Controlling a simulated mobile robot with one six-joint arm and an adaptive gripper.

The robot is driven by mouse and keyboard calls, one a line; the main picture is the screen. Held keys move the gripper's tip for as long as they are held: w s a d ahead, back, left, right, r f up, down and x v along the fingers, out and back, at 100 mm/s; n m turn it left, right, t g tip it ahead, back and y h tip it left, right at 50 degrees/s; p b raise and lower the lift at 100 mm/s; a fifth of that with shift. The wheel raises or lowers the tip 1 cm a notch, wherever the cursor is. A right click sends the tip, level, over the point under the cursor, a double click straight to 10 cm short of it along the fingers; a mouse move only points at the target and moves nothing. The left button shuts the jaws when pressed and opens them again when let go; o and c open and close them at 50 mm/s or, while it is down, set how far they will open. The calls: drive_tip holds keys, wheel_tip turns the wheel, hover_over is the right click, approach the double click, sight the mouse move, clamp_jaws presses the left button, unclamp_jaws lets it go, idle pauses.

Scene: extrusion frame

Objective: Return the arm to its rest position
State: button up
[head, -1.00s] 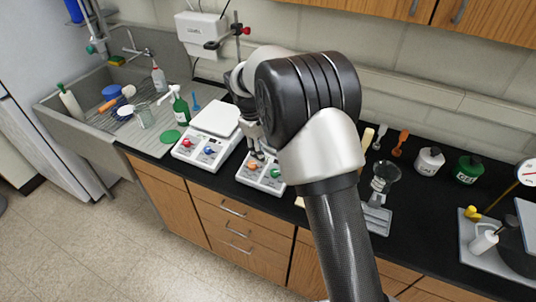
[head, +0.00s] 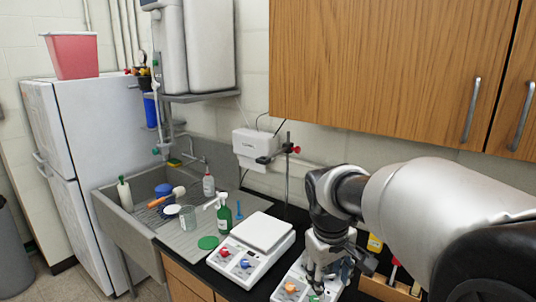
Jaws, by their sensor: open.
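My arm reaches in from the right edge of the head view and bends down at the wrist. My gripper (head: 318,280) points downward over the front of the right-hand hotplate (head: 281,287), close to its orange and green knobs. The jaws are open and I see nothing held between them. Whether the fingertips touch a knob is too small to tell. My wrist and gripper hide much of this hotplate.
A second white hotplate (head: 262,235) stands just left of my gripper. A stand with a metal rod (head: 287,175) rises behind. The sink (head: 135,215) with bottles is at left. A wooden wall cabinet (head: 385,65) hangs above my arm, and a yellow-labelled item (head: 375,243) stands behind the wrist.

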drive_tip(key=s+f+m+t+b, duration=0.1)
drive_tip(key=s+f+m+b, duration=0.1)
drive_tip(key=s, duration=0.9)
drive_tip(key=s+f+m+t+y+b, duration=0.1)
drive_tip(key=s+m+b, duration=0.1)
drive_tip(key=s, duration=1)
drive_tip(key=shift+s+d+f+m+t+b, duration=0.3)
drive_tip(key=shift+f+b, duration=0.05)
drive_tip(key=shift+b, duration=0.1)
